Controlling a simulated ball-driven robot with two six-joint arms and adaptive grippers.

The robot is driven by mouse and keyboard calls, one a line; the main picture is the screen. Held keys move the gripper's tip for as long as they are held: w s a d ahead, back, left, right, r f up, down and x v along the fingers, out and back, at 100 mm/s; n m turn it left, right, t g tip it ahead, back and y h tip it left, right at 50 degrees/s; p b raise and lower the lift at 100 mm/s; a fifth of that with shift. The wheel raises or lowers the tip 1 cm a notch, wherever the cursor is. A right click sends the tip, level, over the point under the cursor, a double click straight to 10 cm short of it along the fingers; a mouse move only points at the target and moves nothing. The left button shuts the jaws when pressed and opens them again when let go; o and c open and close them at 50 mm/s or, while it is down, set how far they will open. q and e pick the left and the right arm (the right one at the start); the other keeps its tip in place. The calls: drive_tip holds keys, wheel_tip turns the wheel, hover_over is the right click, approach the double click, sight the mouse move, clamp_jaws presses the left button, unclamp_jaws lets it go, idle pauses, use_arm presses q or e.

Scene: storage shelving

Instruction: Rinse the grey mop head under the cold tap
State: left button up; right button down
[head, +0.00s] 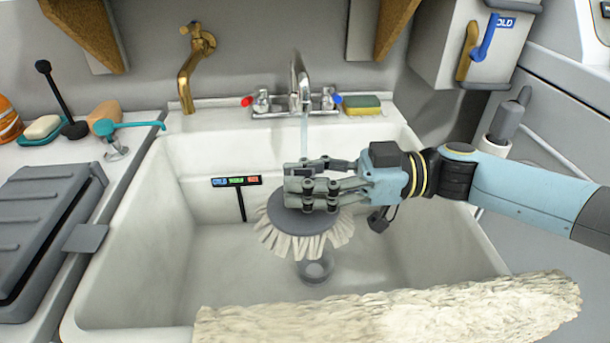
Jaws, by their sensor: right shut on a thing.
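The mop head (300,224) has a grey round top and a fringe of pale strands. It hangs inside the white sink (152,232), above the drain (315,268). My right gripper (312,184) comes in from the right and is shut on the grey top. The chrome tap (300,84) stands at the back, with a red-marked handle (255,100) and a blue-marked handle (331,99). A thin pale stream (304,130) falls from its spout towards the gripper. Where it lands is hidden behind the fingers. My left gripper is out of view.
A brass tap (190,78) stands at the back left. A yellow-green sponge (362,105) lies on the back ledge. A small dark sign (237,182) stands in the sink. A cream shaggy roll (400,316) crosses the front. A grey case (42,230) lies on the left counter.

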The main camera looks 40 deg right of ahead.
sight(303, 222)
drive_tip(key=shift+s+a+r+p, duration=0.2)
drive_tip(key=shift+s+r+p, duration=0.05)
drive_tip(key=shift+r+p, duration=0.2)
drive_tip(key=s+a+r+p, duration=0.2)
drive_tip(key=shift+s+r+p, duration=0.2)
drive_tip(key=shift+p, duration=0.1)
drive_tip(key=shift+s+a+r+p, duration=0.35)
drive_tip(key=shift+s, duration=0.15)
